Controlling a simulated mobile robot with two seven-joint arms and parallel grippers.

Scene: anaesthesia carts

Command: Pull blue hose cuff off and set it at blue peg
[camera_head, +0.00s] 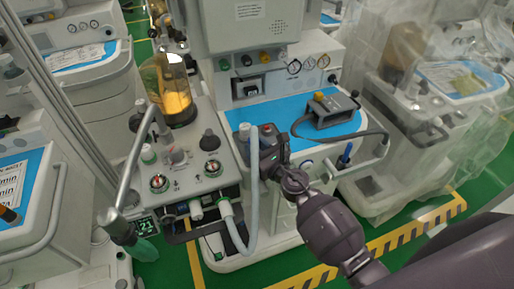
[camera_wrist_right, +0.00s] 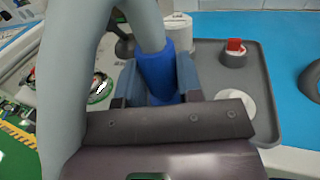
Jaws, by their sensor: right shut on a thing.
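The blue hose cuff (camera_wrist_right: 158,72) shows in the right wrist view at the end of a thick grey hose (camera_wrist_right: 68,80). My right gripper (camera_wrist_right: 158,88) is shut on the cuff, with one finger on each side of it. The cuff's lower end is hidden by the gripper, so I cannot tell whether it touches a port. In the head view the right gripper (camera_head: 264,152) is at the cart's middle, beside the hose (camera_head: 252,200), which loops down and back to the cart's front. A small blue upright piece (camera_head: 346,152), possibly the blue peg, stands at the cart's right. My left gripper is not in view.
A grey panel (camera_wrist_right: 270,125) with a red-topped knob (camera_wrist_right: 235,52) and a white disc (camera_wrist_right: 236,102) lies beside the gripper. A dark monitor box (camera_head: 328,110) with a cable sits on the blue worktop. A metal bag arm (camera_head: 133,165) stands at left.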

